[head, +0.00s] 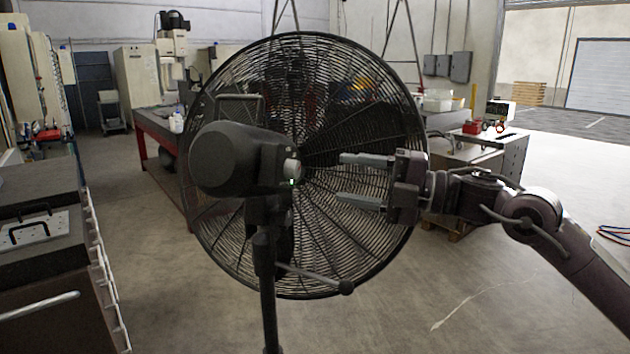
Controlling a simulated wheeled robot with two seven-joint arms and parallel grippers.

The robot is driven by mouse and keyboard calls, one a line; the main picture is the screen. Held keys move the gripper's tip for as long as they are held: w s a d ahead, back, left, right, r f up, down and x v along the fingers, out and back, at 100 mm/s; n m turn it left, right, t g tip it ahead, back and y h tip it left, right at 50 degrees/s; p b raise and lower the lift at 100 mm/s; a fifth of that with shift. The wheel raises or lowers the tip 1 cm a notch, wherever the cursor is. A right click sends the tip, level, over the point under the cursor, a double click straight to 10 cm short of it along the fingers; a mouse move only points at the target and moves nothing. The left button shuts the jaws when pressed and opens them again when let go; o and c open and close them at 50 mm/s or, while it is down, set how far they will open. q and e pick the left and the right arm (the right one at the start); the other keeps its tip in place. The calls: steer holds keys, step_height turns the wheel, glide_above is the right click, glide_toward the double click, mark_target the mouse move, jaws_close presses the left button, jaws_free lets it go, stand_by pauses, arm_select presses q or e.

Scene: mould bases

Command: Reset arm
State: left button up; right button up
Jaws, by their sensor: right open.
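My right arm comes in from the right side of the head view. Its gripper (350,178) is open and empty, with its two fingers pointing left. It is in front of the grille of a large black pedestal fan (268,270). The fingertips are to the right of a light-coloured knob (292,168) on the fan's motor housing (230,160), with a visible gap between them. My left gripper is not in view.
A dark cabinet (45,262) with handles stands at the left edge. A red-framed workbench (150,136) is behind the fan on the left. A grey workbench (505,158) stands behind my right arm. The floor at the lower right is mostly clear.

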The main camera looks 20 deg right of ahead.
steer(key=w+a+f+m+t+h, duration=0.2)
steer(key=a+f+m, duration=0.1)
steer(key=f, duration=0.3)
steer(key=w+a+f+m+t+h, duration=0.1)
steer(key=a+f+m+t+h, duration=0.1)
steer(key=a+f+m, duration=0.3)
steer(key=s+d+f+m+h, duration=0.1)
steer(key=s+f+m+h, duration=0.2)
steer(key=f+m+h, duration=0.85)
steer(key=s+d+f+m+g, duration=0.2)
steer(key=s+f+m+g, duration=0.75)
steer(key=s+f, duration=1.2)
steer(key=s+f+n+g, duration=0.1)
steer(key=s+f, duration=0.1)
steer(key=f, duration=1.2)
steer(key=s+f+n+g, duration=0.1)
steer(key=s+f+g, duration=0.1)
steer(key=f, duration=1.3)
steer(key=s+d+f, duration=0.2)
steer(key=s+f, duration=0.7)
steer(key=s+d+f+g, duration=0.1)
steer(key=s+f, duration=0.8)
steer(key=s, duration=0.1)
steer(key=shift+s+d, duration=0.3)
steer(key=shift+d, duration=0.1)
